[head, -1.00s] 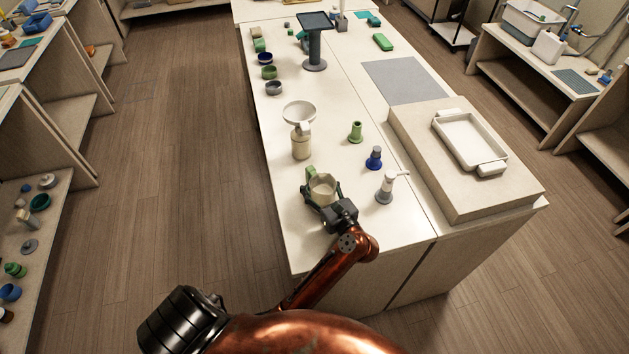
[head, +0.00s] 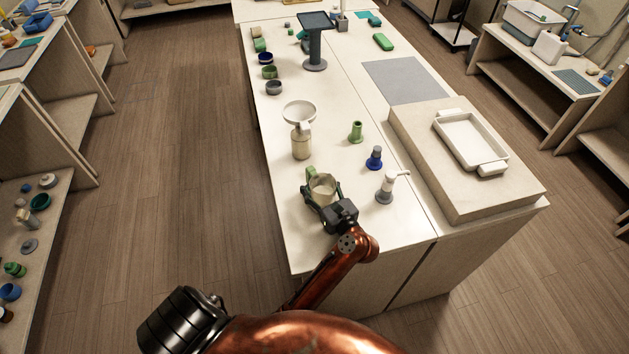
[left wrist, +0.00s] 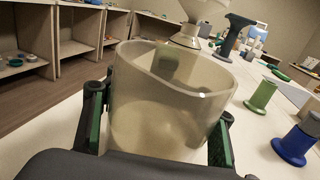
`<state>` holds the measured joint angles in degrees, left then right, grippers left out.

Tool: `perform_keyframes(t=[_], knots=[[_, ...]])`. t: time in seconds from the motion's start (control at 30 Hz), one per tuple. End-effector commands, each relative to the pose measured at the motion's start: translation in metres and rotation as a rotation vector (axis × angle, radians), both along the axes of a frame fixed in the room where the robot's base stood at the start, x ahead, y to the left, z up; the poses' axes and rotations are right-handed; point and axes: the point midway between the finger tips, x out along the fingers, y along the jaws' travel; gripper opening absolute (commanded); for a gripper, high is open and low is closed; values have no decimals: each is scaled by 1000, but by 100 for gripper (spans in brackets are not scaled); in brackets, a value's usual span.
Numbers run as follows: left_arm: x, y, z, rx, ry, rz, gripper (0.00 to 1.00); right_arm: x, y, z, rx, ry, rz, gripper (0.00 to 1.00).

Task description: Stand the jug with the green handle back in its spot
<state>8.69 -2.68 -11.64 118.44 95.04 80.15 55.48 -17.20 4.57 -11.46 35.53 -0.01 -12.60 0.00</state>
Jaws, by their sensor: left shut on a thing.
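The jug (head: 323,186) is pale and translucent, with a green handle (head: 311,174) on its far left side in the head view. My left gripper (head: 322,194) is shut around the jug's body near the front end of the white table. In the left wrist view the jug (left wrist: 165,105) fills the middle, between the two green-padded fingers, and looks empty and about upright. I cannot tell whether its base touches the table. My right gripper is not in view.
A cream bottle with a funnel (head: 301,145) stands just beyond the jug. A green piece (head: 356,132), a blue piece (head: 374,158) and a pump bottle (head: 388,186) stand to the right. A raised block holds a white tray (head: 470,142).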

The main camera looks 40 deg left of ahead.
Motion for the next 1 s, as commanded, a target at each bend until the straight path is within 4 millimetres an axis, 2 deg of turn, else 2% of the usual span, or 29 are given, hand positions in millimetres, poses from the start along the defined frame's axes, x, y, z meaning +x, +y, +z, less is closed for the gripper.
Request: perform_keyframes(t=[1.0], knots=[[0,0,-11,0,-1,0,0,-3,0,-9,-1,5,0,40]])
